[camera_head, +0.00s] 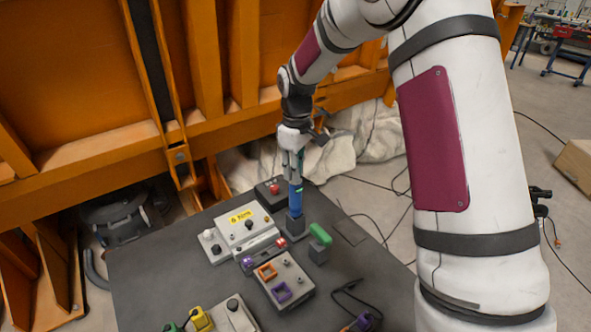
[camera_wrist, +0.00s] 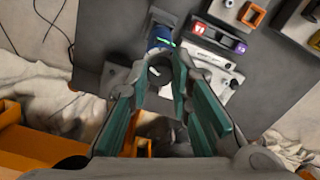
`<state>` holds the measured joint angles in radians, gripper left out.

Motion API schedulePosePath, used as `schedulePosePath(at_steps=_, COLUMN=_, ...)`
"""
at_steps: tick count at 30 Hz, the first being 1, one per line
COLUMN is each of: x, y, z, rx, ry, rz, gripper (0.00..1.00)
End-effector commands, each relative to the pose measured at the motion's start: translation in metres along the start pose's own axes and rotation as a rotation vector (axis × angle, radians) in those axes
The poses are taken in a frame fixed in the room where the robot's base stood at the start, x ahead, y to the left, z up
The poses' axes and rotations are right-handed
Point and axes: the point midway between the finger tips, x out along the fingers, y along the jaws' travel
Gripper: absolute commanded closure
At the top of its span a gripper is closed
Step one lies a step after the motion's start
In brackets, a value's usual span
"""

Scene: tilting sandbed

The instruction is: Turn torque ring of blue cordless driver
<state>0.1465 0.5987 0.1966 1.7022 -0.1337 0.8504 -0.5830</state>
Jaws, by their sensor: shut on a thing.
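The blue cordless driver (camera_head: 296,200) stands upright in a dark grey holder (camera_head: 294,226) near the far edge of the table. My gripper (camera_head: 292,172) points down from above and is shut on the driver's upper end. In the wrist view the gripper's fingertips (camera_wrist: 162,70) lie on either side of a grey round part, seemingly the torque ring. The driver's blue body with a bright green mark (camera_wrist: 160,38) shows just beyond them. The fingers partly hide the ring, so its setting cannot be read.
A dark table (camera_head: 155,275) carries a grey box with a yellow label (camera_head: 240,217), a green-topped block (camera_head: 320,236) close right of the driver, and a tray with orange and purple pieces (camera_head: 283,280). Orange steel beams (camera_head: 210,135) stand behind. Cables lie at right.

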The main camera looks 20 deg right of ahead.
Motion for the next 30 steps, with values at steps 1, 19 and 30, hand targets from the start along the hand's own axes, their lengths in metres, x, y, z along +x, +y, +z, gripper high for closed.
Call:
schedulePosePath(at_steps=1, x=-0.0007, y=0.0003, z=-0.0002, rx=-0.011, ry=0.001, rz=0.001, gripper=1.0)
schedulePosePath(at_steps=19, x=-0.0007, y=0.0002, z=-0.0003, rx=-0.04, ry=0.001, rz=0.001, gripper=0.74)
schedulePosePath(at_steps=30, x=-0.0007, y=0.0001, z=-0.0001, rx=-0.039, ry=0.001, rz=0.0, gripper=0.6)
